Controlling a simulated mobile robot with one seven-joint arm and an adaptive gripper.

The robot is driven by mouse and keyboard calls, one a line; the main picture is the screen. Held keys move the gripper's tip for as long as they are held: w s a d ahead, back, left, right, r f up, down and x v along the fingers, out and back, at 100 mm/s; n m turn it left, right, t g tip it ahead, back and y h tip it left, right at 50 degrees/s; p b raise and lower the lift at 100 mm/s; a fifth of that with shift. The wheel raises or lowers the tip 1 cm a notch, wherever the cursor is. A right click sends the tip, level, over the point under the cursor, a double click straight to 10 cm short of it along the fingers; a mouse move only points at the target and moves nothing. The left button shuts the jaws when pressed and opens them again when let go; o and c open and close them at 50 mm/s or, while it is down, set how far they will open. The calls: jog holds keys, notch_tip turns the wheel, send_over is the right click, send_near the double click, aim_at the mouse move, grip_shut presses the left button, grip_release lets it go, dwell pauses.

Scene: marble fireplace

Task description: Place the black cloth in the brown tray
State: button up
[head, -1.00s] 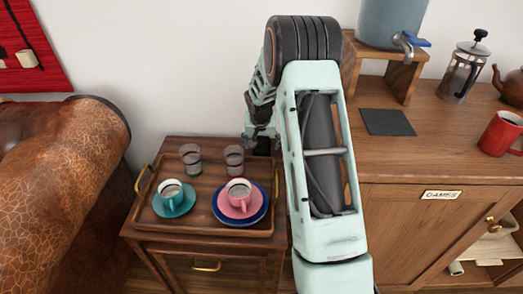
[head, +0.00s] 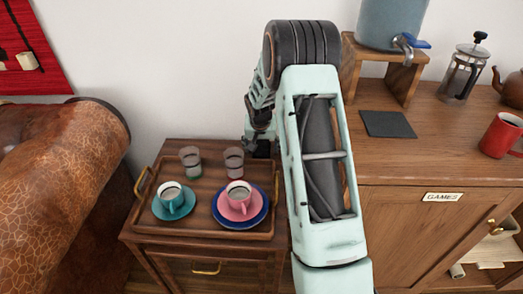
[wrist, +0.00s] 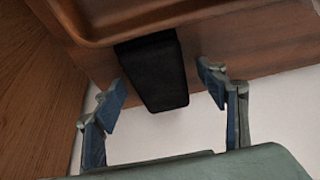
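The black cloth (wrist: 155,75) is a dark folded strip in the wrist view, lying beside the brown tray's edge and reaching over the edge of the small side table. In the head view a dark patch of it (head: 263,148) shows by the tray's back right corner, mostly hidden by my arm. The brown tray (head: 262,232) stands on the side table; its rim (wrist: 85,38) also shows at the top of the wrist view. My gripper (wrist: 162,98) is open, with one finger on each side of the cloth's near end and gaps on both sides.
The tray holds a teal cup on a saucer (head: 173,200), a pink cup on a saucer (head: 240,200) and two glasses (head: 190,161). A wooden cabinet (head: 440,150) with a dark square mat (head: 388,124) stands right. A leather armchair (head: 60,180) is left, the wall behind.

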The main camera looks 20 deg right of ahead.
aim_at(262, 143)
jog(key=c, duration=1.2)
jog(key=shift+o, duration=0.2)
jog(key=shift+r, duration=0.1)
notch_tip(262, 143, up, 4)
jog(key=shift+r+p, duration=0.1)
jog(key=shift+p, duration=0.8)
jog(key=s+r, duration=0.1)
jog(key=s+r+p, duration=0.1)
jog(key=s+r, duration=0.1)
jog(key=s+a+r+p, duration=0.1)
jog(key=r, duration=0.1)
jog(key=shift+s+r, duration=0.2)
jog(key=shift+s, duration=0.15)
jog(key=s+a+r+p, duration=0.2)
jog(key=s+r, duration=0.2)
jog(key=s, duration=0.5)
jog(key=s+a+r+n+y, duration=0.2)
jog(key=s+a+r+n, duration=0.3)
jog(key=a+r, duration=0.45)
notch_tip(262, 143, up, 18)
jog(key=s+p, duration=0.1)
jog(key=p, duration=2.9)
jog(key=shift+s+a+r, duration=0.25)
jog(key=shift+s+a, duration=0.1)
jog(key=shift+a, duration=0.05)
